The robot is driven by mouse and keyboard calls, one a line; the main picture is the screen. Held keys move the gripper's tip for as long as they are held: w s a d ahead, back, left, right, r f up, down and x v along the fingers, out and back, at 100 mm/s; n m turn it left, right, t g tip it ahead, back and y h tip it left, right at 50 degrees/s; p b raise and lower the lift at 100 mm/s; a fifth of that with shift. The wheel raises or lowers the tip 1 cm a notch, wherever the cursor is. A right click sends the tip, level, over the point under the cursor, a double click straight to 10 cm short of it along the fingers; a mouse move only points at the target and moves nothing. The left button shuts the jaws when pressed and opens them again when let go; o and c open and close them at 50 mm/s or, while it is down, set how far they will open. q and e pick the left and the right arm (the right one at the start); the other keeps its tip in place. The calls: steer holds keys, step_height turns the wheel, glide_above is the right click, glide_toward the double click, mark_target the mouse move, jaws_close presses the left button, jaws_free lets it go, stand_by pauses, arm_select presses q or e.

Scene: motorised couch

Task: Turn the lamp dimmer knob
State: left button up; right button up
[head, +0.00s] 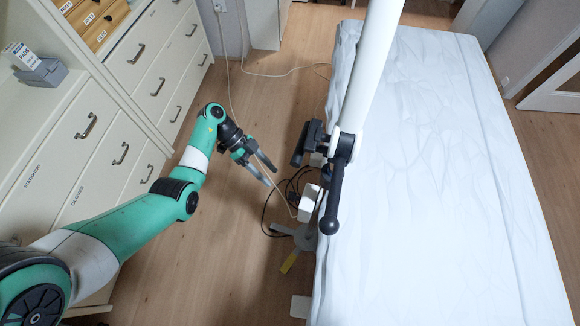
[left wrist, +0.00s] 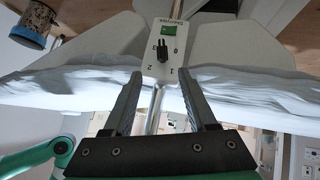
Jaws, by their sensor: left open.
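A small black knob (left wrist: 161,47) stands on a light control plate (left wrist: 166,63) with a green patch and number marks, in the upper middle of the left wrist view. In the head view my left gripper (head: 273,174) hangs left of the couch, near a white pole's black joint. I cannot make out the knob there.
The couch (head: 430,150) with a white cover fills the right. A white pole (head: 372,65) with a black joint and handle (head: 331,205) crosses its left edge. Drawer cabinets (head: 100,130) line the left. A cord (head: 262,74) runs over the floor; open floor lies between.

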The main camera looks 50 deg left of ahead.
mark_target(291, 195)
arm_select(q)
steer(key=b+x, duration=0.4)
steer(key=x, duration=0.6)
steer(key=shift+w+d+f, duration=0.1)
steer(key=shift+w+f, duration=0.15)
steer(key=shift+f, duration=0.05)
steer(key=shift+w+d+f+b, duration=0.15)
steer(key=shift+d+f+b, duration=0.1)
steer(key=shift+d+b, duration=0.15)
steer(key=shift+r, duration=0.1)
jaws_close()
